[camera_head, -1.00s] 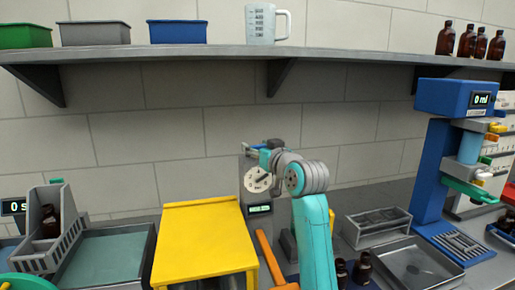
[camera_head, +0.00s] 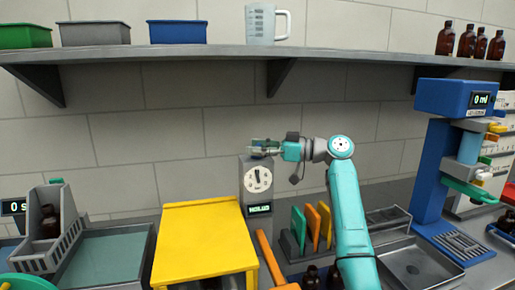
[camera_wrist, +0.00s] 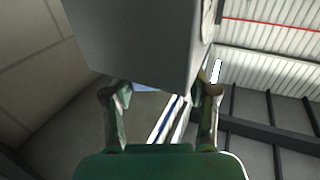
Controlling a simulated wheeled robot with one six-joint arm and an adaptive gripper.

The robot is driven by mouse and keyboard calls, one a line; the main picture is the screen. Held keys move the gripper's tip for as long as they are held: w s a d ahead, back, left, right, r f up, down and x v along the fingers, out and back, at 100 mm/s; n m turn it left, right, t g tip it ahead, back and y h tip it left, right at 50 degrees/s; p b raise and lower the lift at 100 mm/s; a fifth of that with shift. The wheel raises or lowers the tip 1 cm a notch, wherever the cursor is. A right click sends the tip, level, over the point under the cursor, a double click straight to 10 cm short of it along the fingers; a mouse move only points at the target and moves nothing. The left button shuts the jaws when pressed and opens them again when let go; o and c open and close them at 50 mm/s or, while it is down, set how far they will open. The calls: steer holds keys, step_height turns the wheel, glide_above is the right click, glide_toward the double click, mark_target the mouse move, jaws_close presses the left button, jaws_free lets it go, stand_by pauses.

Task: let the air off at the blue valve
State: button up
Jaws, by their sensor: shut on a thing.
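A grey box with a round white dial (camera_head: 258,179) and a small lit display (camera_head: 259,210) stands against the wall. My gripper (camera_head: 262,147) is at the top of this box, reaching in from the right. The fingers hide most of what they hold, which appears to be the blue valve. In the wrist view the grey box (camera_wrist: 140,40) fills the upper middle, and a bit of blue, likely the valve (camera_wrist: 142,87), shows between my gripper's fingers (camera_wrist: 160,93). The display text is too small to read.
A yellow stand (camera_head: 203,240) is in front, left of the box. A rack with orange and green plates (camera_head: 312,228) stands to the right, near my arm. A shelf (camera_head: 200,53) runs above. A blue dispenser (camera_head: 432,160) stands at the right.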

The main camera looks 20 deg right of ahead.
steer(key=shift+n+g+y, duration=0.7)
steer(key=shift+n+g, duration=1.1)
steer(key=shift+g, duration=0.9)
steer(key=shift+f+n+g, duration=0.1)
steer(key=shift+n+g, duration=0.3)
steer(key=shift+g, duration=0.2)
steer(key=o, duration=1.2)
steer(key=shift+c, duration=0.2)
steer(key=d, duration=0.7)
steer(key=shift+s+d, duration=0.2)
steer(key=shift+s, duration=0.05)
